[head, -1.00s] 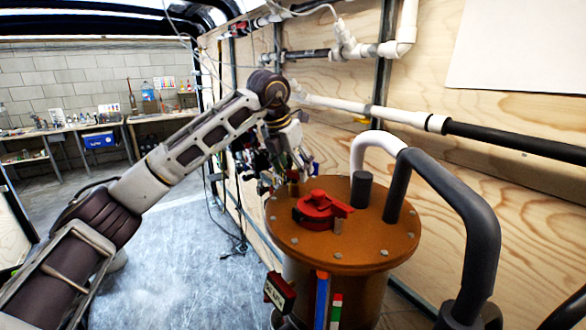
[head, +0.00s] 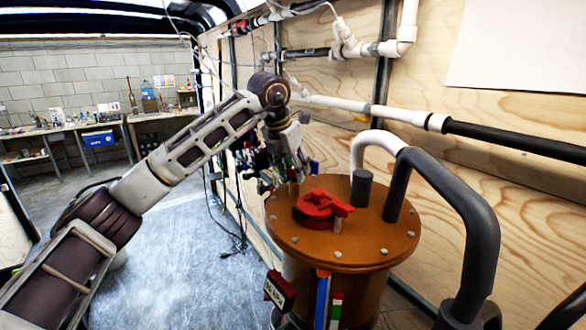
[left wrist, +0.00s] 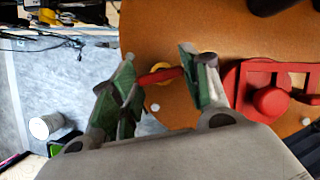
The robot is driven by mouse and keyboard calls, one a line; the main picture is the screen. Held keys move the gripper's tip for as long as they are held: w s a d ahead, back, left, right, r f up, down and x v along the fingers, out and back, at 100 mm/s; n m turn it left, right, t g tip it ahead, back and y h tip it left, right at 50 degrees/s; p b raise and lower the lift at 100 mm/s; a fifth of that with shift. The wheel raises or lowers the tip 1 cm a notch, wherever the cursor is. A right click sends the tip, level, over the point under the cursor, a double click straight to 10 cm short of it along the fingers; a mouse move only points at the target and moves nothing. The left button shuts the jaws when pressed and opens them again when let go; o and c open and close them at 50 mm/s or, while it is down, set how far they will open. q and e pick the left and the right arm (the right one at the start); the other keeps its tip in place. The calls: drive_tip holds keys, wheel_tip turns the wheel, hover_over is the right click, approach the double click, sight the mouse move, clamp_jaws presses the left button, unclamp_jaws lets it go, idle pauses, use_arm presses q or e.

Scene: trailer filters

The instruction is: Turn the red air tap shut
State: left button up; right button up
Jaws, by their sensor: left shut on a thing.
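The small red air tap (left wrist: 160,75) shows in the left wrist view as a short red handle at the edge of the orange-brown tank lid (left wrist: 148,30). My left gripper (left wrist: 158,85) is shut on this handle, with one green-padded finger on each side. In the head view my left gripper (head: 296,172) is at the far left edge of the lid (head: 375,240), and its fingers largely hide the tap there. My right gripper is in neither view.
A larger red fitting (head: 318,207) stands on the lid close to my left gripper. A thick grey pipe (head: 460,205) rises from the lid and bends right. A plywood wall (head: 490,190) stands behind. Open floor (head: 180,265) lies left of the tank.

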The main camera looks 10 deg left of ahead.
use_arm(q)
drive_tip(key=shift+m, duration=0.4)
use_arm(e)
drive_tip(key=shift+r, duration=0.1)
use_arm(q)
drive_tip(key=shift+a+m+h+p, duration=0.1)
drive_tip(key=shift+m+h+p, duration=0.35)
drive_tip(key=shift+m, duration=0.45)
drive_tip(key=shift+m+g, duration=0.3)
drive_tip(key=o, duration=1)
drive_tip(key=shift+r, duration=0.25)
drive_tip(key=shift+s+a+r, duration=0.2)
drive_tip(key=shift+a+r, duration=0.05)
drive_tip(key=shift+r, duration=0.4)
drive_tip(key=v, duration=1)
drive_tip(key=shift+a, duration=0.1)
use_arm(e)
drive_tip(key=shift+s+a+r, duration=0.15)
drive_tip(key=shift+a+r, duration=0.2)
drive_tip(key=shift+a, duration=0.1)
